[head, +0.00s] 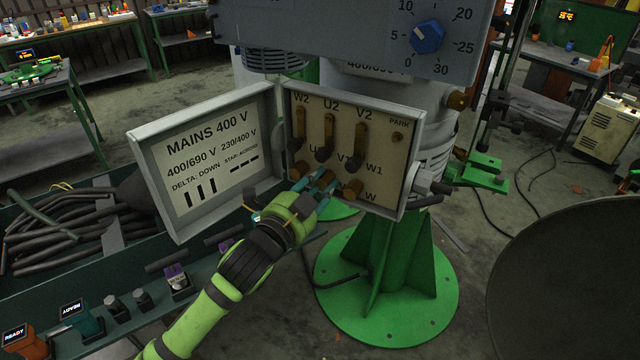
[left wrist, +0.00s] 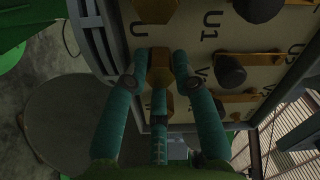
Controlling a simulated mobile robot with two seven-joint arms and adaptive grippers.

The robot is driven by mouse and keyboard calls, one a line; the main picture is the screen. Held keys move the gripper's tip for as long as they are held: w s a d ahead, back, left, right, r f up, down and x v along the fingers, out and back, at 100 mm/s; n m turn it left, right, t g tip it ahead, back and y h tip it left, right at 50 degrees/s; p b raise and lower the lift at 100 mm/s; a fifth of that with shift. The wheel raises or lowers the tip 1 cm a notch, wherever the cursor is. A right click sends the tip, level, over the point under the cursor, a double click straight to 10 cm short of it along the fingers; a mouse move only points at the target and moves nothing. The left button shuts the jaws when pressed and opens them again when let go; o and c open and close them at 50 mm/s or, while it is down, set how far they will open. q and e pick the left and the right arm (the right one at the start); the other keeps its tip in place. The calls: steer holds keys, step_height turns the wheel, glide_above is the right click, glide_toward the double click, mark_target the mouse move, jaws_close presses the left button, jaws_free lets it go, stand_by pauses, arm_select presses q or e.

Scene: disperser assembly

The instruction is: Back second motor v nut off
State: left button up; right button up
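The open terminal box (head: 383,199) shows its beige board in the head view, with W2, U2, V2 along the top and motor terminals U, V and W along the bottom. My left gripper (head: 322,180) reaches the bottom row at the brass V nut. In the left wrist view the teal fingers of the gripper (left wrist: 160,62) sit on both sides of the V nut (left wrist: 160,77) and appear to touch it. The brass U nut (head: 299,171) is left of the gripper and the W nut (head: 353,188) is right of it. My right gripper is out of view.
The box's open lid (head: 215,155) with its MAINS 400 V plate stands left of the board. A control panel with a blue knob (head: 427,37) is above. Below is a green round base (head: 400,315). A trough of dark cables (head: 70,232) lies at left.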

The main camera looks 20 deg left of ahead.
arm_select(q)
steer(key=shift+o, duration=0.8)
steer(key=shift+s, duration=0.1)
steer(key=v, duration=1.1)
steer(key=shift+s, duration=0.4)
steer(key=shift+a, duration=0.15)
